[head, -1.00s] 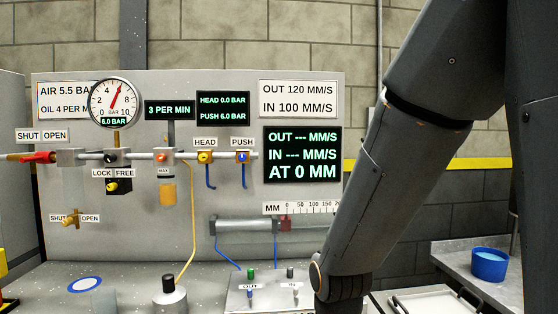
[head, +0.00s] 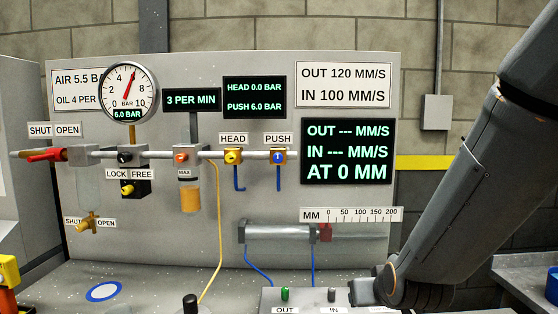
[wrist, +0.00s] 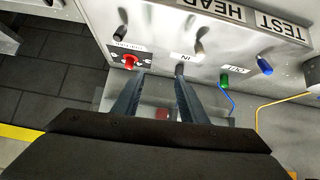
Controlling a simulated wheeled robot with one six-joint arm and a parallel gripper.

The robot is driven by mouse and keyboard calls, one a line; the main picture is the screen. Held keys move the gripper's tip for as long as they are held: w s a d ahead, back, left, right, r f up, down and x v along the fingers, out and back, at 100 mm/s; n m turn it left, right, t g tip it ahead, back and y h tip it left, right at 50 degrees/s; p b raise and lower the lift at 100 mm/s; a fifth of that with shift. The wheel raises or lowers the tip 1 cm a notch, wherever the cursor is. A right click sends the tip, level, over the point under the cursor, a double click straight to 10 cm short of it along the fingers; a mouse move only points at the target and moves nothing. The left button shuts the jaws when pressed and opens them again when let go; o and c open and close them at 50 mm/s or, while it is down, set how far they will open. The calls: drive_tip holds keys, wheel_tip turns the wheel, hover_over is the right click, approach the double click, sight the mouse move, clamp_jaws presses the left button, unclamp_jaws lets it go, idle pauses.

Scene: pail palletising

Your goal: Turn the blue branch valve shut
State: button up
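The blue branch valve (head: 278,157) sits on the pipe across the panel, under the PUSH label, right of the yellow HEAD valve (head: 233,157). Its blue face carries a small pale mark, and a blue tube hangs below it. My gripper's fingers are out of the head view, and the branch valve cannot be made out in the wrist view.
A red-handled valve (head: 45,155) and a pressure gauge (head: 128,92) are on the panel's left. A cylinder (head: 280,233) is mounted low on it. The OUT/IN box (head: 320,300) stands in front. A red knob (wrist: 131,62) is near my left finger.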

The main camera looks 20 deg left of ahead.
drive_tip(key=w+a+r+n+t+y+p, duration=0.1)
drive_tip(key=w+a+r+t, duration=0.15)
drive_tip(key=a+r, duration=0.35)
drive_tip(key=w+a+r+n+t+y+p, duration=0.1)
drive_tip(key=a+r+t, duration=0.2)
drive_tip(key=a+r, duration=0.3)
drive_tip(key=t+y+p, duration=0.2)
drive_tip(key=t+y, duration=0.1)
drive_tip(key=t, duration=0.4)
approach(278, 160)
drive_tip(key=w+r, duration=0.1)
drive_tip(key=shift+n+g, duration=0.25)
drive_tip(key=shift+n, duration=0.05)
drive_tip(key=p+x, duration=0.2)
drive_tip(key=x, duration=0.5)
drive_tip(key=shift+w+a, duration=0.1)
drive_tip(key=shift+a, duration=0.1)
clamp_jaws()
